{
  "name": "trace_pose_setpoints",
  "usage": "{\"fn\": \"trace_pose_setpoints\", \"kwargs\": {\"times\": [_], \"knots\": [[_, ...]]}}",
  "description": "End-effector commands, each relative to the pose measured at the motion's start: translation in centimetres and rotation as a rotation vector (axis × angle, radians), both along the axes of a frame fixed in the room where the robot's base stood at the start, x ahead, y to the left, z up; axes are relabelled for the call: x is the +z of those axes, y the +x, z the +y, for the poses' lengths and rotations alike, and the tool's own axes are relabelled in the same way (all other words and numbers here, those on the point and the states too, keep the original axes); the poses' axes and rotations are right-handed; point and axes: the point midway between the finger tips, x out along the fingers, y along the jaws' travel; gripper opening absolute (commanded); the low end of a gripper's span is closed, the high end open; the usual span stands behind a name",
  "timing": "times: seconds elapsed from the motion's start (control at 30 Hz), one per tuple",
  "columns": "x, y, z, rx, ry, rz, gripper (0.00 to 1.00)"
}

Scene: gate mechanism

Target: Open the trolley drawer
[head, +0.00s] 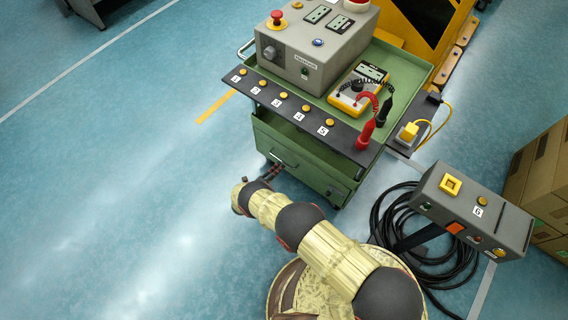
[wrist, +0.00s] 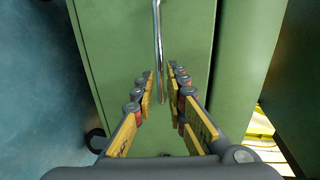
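The green trolley (head: 333,188) stands at the upper middle of the head view, with its drawer front (head: 312,172) facing my arm. The drawer's metal handle (head: 284,159) is a thin bar, and it shows as an upright bar in the wrist view (wrist: 158,45). My gripper (wrist: 161,74) is open, with its fingertips on either side of the lower part of the handle and gaps visible beside the bar. In the head view my gripper (head: 272,172) is small and dark at the drawer front. Whether the fingers touch the handle is unclear.
On the trolley top are a grey control box (head: 315,45), a yellow multimeter (head: 358,92) and a black strip with numbered buttons (head: 293,106). A grey box on a stand (head: 473,212) and coiled black cable (head: 390,215) lie right of my arm. The floor at left is clear.

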Motion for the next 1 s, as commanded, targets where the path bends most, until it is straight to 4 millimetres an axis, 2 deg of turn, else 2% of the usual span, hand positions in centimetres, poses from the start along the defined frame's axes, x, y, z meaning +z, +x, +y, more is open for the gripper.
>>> {"fn": "trace_pose_setpoints", "kwargs": {"times": [0.2, 0.4, 0.7, 0.93, 1.0], "knots": [[-0.9, 2.6, -2.1, -0.001, -0.001, 0.001, 0.14], [-1.1, 3.9, -3.0, 0.001, -0.001, 0.002, 0.14], [-1.1, 4.0, -3.1, 0.002, -0.001, 0.002, 0.14], [-1.1, 4.0, -3.1, 0.003, -0.001, 0.002, 0.01], [-1.1, 4.0, -3.1, 0.003, -0.001, 0.002, 0.00]]}}
